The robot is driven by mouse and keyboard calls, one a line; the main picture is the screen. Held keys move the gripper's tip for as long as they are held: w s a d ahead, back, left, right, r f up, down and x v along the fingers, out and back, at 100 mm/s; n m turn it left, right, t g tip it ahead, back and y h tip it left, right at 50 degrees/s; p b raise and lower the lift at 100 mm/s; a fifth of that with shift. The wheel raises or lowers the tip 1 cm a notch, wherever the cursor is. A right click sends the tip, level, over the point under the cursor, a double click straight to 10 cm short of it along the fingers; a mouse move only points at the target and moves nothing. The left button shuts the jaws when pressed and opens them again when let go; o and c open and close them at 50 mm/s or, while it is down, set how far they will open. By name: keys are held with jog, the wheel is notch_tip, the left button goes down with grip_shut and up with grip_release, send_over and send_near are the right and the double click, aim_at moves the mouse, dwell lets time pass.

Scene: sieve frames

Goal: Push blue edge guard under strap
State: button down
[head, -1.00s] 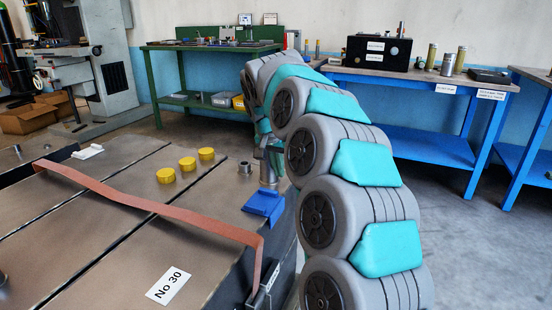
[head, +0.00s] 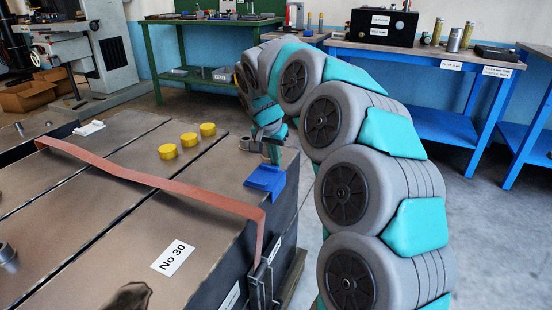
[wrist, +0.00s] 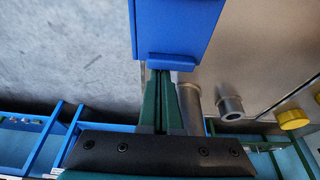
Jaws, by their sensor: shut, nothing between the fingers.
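The blue edge guard (head: 265,178) sits over the right edge of the metal table, beyond the strap and apart from it. The red-brown strap (head: 165,184) runs slackly across the table and down over its right edge to a metal ratchet. My gripper (head: 274,158) is at the guard's far side, pointing down. In the wrist view, my green fingers (wrist: 160,74) are shut and empty, with their tips at the lip of the guard (wrist: 178,28). I cannot tell whether they touch it. The strap is not in the wrist view.
Three yellow caps (head: 187,140) and a small metal ring (head: 244,143) stand on the table beyond the strap. The ratchet (head: 262,282) hangs on the table's side. The floor to the right is open.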

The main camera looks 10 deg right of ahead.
jog(key=b, duration=0.6)
send_near(259, 191)
jog(key=f, duration=0.2)
jog(key=s+a+f, duration=0.1)
jog(key=f, duration=0.3)
jog(key=shift+s+a, duration=0.15)
jog(key=shift+s, duration=0.25)
jog(key=shift+w+d+r, duration=0.1)
jog(key=shift+w+d, duration=0.2)
jog(key=shift+w, duration=0.15)
jog(key=shift+w+d, duration=0.95)
jog(key=shift+w, duration=0.25)
jog(key=v, duration=1)
jog(key=s+d+f+n+g+p, duration=0.1)
jog(key=s+d+f+n, duration=0.1)
jog(key=s+f, duration=0.4)
jog(key=s+d+f+n+g+y+p, duration=0.1)
jog(key=s+d+f, duration=0.3)
jog(key=s, duration=1.1)
jog(key=s+d+f+n+g+y+p, duration=0.1)
jog(key=s+d+f+n+g+p, duration=0.1)
jog(key=s+f, duration=0.7)
jog(key=shift+s+d+f+n+g+p, duration=0.35)
jog(key=shift+s+d+n, duration=0.3)
jog(key=shift+s+n, duration=0.45)
